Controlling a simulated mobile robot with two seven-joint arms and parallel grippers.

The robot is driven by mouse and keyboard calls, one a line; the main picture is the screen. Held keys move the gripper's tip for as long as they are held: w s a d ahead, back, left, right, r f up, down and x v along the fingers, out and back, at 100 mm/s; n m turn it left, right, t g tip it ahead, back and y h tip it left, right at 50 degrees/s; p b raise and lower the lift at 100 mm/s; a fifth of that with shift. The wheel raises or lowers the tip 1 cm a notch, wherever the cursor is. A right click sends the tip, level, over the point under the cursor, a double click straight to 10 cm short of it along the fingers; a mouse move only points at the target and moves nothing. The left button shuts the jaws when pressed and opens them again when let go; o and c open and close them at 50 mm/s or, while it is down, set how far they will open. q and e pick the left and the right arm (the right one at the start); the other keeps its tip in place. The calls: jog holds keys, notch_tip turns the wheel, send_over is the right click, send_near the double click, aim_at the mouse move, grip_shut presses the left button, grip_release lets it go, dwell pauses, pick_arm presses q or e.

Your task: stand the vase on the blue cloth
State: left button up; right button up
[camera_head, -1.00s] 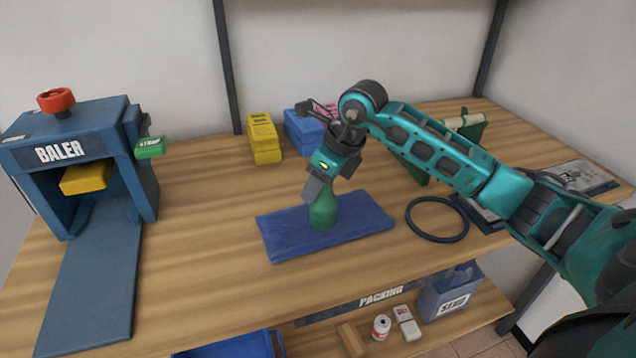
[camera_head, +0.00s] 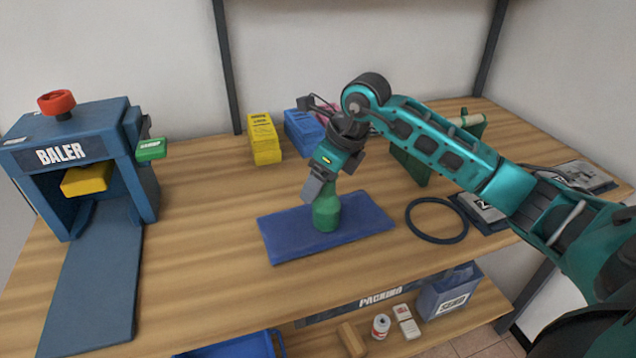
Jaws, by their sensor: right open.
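The green vase (camera_head: 326,214) stands upright on the blue cloth (camera_head: 372,217), near the cloth's middle. The cloth lies flat on the wooden table. My right gripper (camera_head: 322,189) is just above the vase, at its neck, and points down. Its jaws are open around or close beside the neck; the fingers hide the vase's top. My left gripper is not in view.
A blue baler (camera_head: 76,150) stands at the left with a yellow block inside. A dark ring (camera_head: 437,239) lies to the right. The table left of the cloth is clear.

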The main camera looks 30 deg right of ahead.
aim_at(340, 207)
jog(key=v, duration=1)
jog(key=shift+r, duration=0.3)
jog(key=shift+s+d, duration=0.1)
